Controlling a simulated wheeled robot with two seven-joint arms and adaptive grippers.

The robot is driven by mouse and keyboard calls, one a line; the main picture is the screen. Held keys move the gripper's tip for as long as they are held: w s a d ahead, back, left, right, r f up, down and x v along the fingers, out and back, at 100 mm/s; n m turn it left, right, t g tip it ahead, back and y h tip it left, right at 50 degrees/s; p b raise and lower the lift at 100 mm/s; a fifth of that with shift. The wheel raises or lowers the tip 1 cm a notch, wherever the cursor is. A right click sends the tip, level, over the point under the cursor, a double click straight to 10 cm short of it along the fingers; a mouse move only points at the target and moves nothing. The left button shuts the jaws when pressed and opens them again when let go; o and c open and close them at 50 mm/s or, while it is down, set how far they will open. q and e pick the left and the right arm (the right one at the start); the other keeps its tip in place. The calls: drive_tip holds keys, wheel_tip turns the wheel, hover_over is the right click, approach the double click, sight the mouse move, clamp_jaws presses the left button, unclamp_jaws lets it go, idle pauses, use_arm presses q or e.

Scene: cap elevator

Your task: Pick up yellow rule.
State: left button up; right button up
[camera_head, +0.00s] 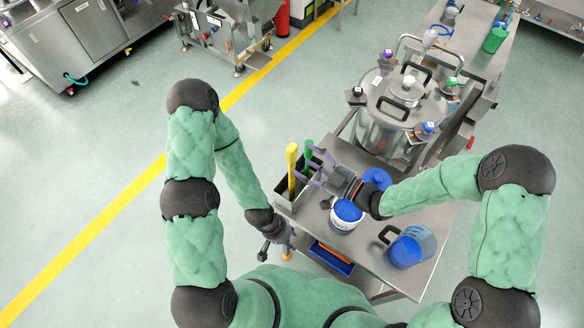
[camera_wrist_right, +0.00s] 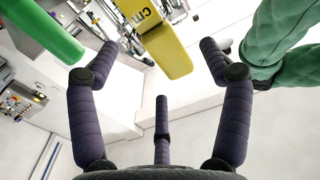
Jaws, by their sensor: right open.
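In the right wrist view the rule (camera_wrist_right: 162,48) hangs in from the top, between the two spread upper fingers of my right gripper (camera_wrist_right: 157,60). No finger is seen clasping it. My left gripper (camera_head: 284,246) is low beside the table's left edge, below the holder; its fingers are too unclear to judge.
A green handle (camera_head: 308,152) stands close beside the rule; it also shows in the wrist view (camera_wrist_right: 40,30). Open floor lies left.

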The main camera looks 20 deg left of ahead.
sight(297, 155)
drive_tip(key=x, duration=0.5)
drive_tip(key=shift+r+p, duration=0.2)
drive_tip(key=shift+p, duration=0.2)
clamp_jaws()
